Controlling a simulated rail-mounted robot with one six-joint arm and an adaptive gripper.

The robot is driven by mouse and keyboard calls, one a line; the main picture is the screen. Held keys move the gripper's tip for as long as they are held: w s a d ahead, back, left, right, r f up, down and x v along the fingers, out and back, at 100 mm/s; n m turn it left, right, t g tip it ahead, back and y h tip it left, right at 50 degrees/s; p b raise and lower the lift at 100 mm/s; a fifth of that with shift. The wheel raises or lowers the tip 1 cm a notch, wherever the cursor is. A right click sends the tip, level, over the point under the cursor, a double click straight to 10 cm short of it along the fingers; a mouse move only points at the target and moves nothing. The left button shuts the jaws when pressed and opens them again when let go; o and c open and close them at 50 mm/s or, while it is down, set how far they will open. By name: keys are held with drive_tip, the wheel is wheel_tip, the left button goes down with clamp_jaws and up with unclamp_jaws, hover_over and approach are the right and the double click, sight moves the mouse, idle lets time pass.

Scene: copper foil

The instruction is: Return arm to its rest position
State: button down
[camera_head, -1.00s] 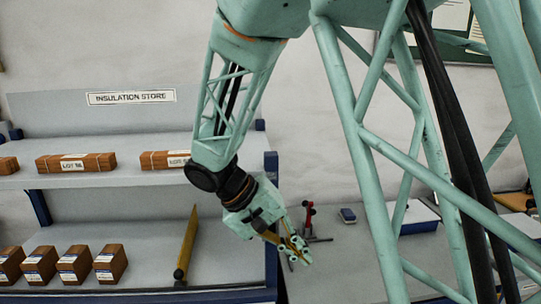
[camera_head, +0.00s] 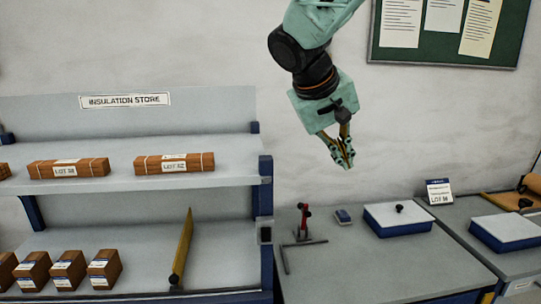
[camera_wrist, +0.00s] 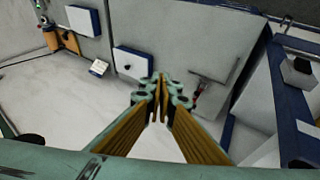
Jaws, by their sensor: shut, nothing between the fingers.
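My gripper (camera_head: 344,160) hangs from the raised teal arm, in the air above the grey workbench and right of the shelf unit. Its fingers point down and slightly right, and they are shut with nothing held. In the wrist view my gripper (camera_wrist: 160,85) shows its yellow-brown finger pads meeting at the tips, with the bench and wall beyond. No object touches the gripper in either view.
The shelf unit (camera_head: 100,184), labelled insulation store, holds brown wrapped bundles and blocks at left. On the bench (camera_head: 370,268) are a red-handled tool (camera_head: 304,220), a white-lidded blue box (camera_head: 398,218) and a lot card (camera_head: 439,192). A green notice board (camera_head: 430,50) hangs on the wall.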

drive_tip(key=s+d+m+y, duration=0.1)
drive_tip(key=s+d, duration=0.2)
drive_tip(key=s, duration=0.7)
drive_tip(key=s+d+y, duration=0.1)
drive_tip(key=s+d, duration=0.2)
drive_tip(key=s, duration=0.6)
drive_tip(key=s+a+f+y+b, duration=0.1)
drive_tip(key=s+f, duration=0.3)
drive_tip(key=s, duration=0.7)
drive_tip(key=s+a+f+m+y, duration=0.1)
drive_tip(key=s+f, duration=0.3)
drive_tip(key=s, duration=0.7)
drive_tip(key=shift+a+f+g+y+b, duration=0.15)
drive_tip(key=shift+a+g+y+b, duration=0.3)
drive_tip(key=shift+a, duration=0.2)
drive_tip(key=shift+w, duration=0.1)
